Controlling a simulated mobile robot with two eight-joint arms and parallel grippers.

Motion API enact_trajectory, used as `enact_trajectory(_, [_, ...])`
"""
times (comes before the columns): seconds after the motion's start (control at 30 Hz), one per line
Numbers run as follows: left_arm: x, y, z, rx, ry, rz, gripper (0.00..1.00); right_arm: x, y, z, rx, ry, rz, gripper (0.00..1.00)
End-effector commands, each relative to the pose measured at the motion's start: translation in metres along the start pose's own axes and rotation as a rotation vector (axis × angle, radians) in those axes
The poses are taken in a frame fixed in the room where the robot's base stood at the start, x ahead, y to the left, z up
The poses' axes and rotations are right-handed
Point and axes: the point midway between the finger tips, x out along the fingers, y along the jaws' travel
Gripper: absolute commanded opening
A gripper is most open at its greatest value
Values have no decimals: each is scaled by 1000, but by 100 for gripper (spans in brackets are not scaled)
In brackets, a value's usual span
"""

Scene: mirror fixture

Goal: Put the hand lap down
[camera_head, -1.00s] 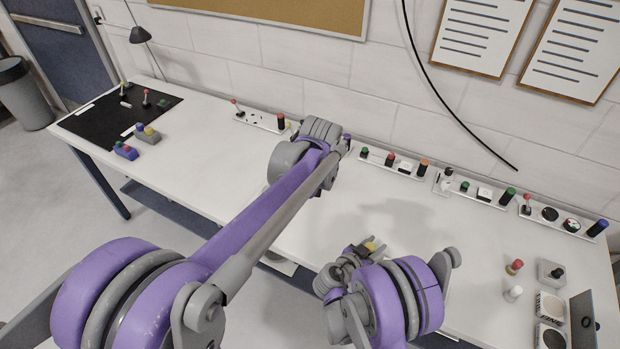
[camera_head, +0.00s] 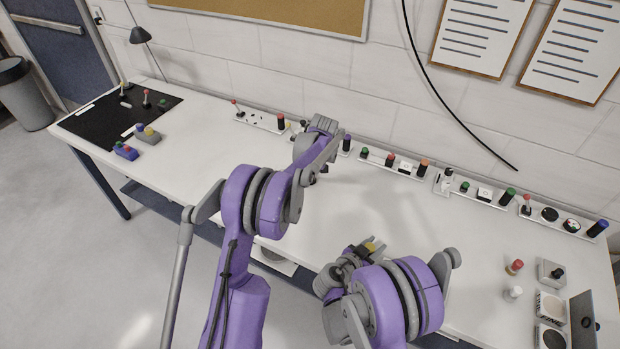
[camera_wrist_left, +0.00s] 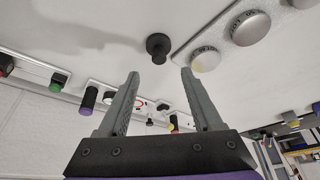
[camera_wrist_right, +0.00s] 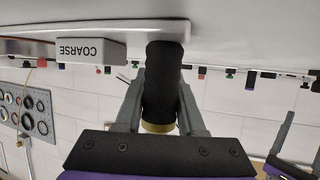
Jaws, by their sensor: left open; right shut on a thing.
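The hand lap appears to be the black cylinder (camera_wrist_right: 162,82) with a gold band, held upright between the fingers of my right gripper (camera_wrist_right: 158,100). It touches or nearly touches a pale flat plate (camera_wrist_right: 40,27); the contact is unclear. A block labelled COARSE (camera_wrist_right: 85,49) is close beside it. In the head view my right gripper (camera_head: 350,262) is low over the bench front, with a yellow bit (camera_head: 371,246) at it. My left gripper (camera_wrist_left: 161,78) is open and empty, its fingers apart below a dark round knob (camera_wrist_left: 158,46). In the head view its fingers are hidden.
Trays with coloured cylinders (camera_head: 396,162) line the wall side of the white bench (camera_head: 430,215). A black mat (camera_head: 85,125) lies at the left end. Small pegs, pads and a dark upright panel (camera_head: 583,320) stand at the right. The middle of the bench is fairly clear.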

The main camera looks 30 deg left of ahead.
Motion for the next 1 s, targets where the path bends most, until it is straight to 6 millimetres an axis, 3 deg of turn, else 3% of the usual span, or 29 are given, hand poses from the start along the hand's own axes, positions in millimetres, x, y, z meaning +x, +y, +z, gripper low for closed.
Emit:
enact_trajectory(0.1, [20, 0, 0, 0, 0, 0, 66, 0, 0, 0, 0, 0, 0, 0])
enact_trajectory(0.37, [41, 1, 0, 1, 0, 1, 66, 0, 0, 0, 1, 0, 0, 0])
enact_trajectory(0.63, [79, 1, -2, 1, 0, 1, 66, 0, 0, 0, 1, 0, 0, 0])
enact_trajectory(0.93, [86, 1, -2, 1, 1, 1, 66, 0, 0, 0, 0, 0, 0, 0])
enact_trajectory(1.0, [86, 1, -2, 1, 1, 1, 57, 0, 0, 0, 0, 0, 0, 0])
